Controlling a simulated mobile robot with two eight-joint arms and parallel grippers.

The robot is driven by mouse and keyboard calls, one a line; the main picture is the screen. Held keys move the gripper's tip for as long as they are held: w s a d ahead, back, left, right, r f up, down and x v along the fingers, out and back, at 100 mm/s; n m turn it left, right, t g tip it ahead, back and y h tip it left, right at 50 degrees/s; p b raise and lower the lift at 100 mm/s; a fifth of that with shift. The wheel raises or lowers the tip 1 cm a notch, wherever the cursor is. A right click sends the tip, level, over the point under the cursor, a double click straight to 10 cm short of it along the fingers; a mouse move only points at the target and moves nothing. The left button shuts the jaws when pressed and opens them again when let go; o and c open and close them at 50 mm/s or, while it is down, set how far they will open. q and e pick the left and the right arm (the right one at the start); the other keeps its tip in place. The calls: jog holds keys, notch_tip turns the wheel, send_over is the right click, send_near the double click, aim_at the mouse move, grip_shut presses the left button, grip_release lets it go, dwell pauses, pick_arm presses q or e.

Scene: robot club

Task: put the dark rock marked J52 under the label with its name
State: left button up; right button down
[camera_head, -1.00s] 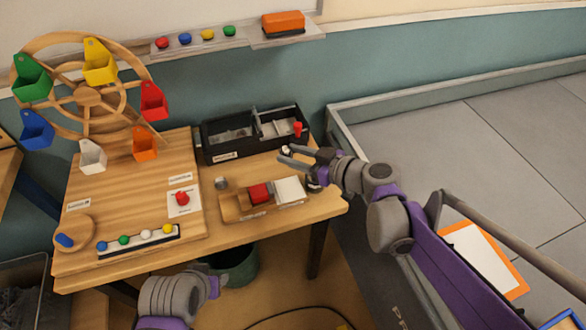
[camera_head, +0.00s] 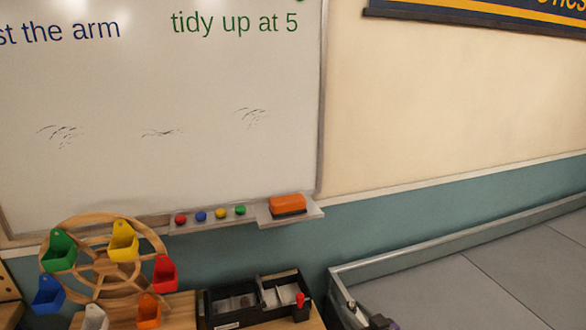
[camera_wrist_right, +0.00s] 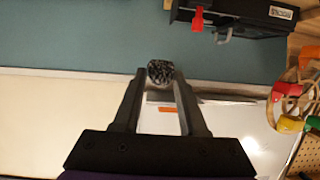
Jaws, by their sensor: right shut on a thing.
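A dark, speckled rock (camera_wrist_right: 160,72) is held between the fingertips of my right gripper (camera_wrist_right: 160,80) in the right wrist view. No marking can be read on it. In the head view the right gripper (camera_head: 352,308) is at the bottom edge, right of the black compartment box (camera_head: 258,297), mostly cut off. No label with J52 can be made out. My left gripper is not in view.
A wooden wheel (camera_head: 77,230) with coloured buckets stands left of the box. A wall ledge (camera_head: 263,213) holds an orange eraser (camera_head: 287,204) and several coloured magnets. A whiteboard (camera_head: 160,130) fills the upper left.

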pick_arm(q)
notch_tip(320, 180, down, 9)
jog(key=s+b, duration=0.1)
jog(key=b, duration=0.8)
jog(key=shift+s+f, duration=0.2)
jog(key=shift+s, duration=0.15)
pick_arm(e)
jog(key=s+a+r+n+g+y, duration=0.1)
jog(key=s+a+n+g+y, duration=0.1)
jog(key=a, duration=0.5)
jog(key=s+a+r+n+g+y, duration=0.1)
jog(key=s+a+n+g+y, duration=0.1)
jog(key=a, duration=0.6)
jog(key=s+n+y, duration=0.1)
jog(key=n+y, duration=0.1)
jog(key=shift+s+a+r+g+y, duration=0.25)
jog(key=shift+s+g+y, duration=0.05)
pick_arm(q)
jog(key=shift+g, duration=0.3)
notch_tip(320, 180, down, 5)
jog(key=b, duration=0.4)
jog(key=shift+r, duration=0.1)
pick_arm(e)
notch_tip(320, 180, down, 18)
jog(key=shift+r, duration=0.15)
pick_arm(q)
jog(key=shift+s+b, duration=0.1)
jog(key=shift+b, duration=0.2)
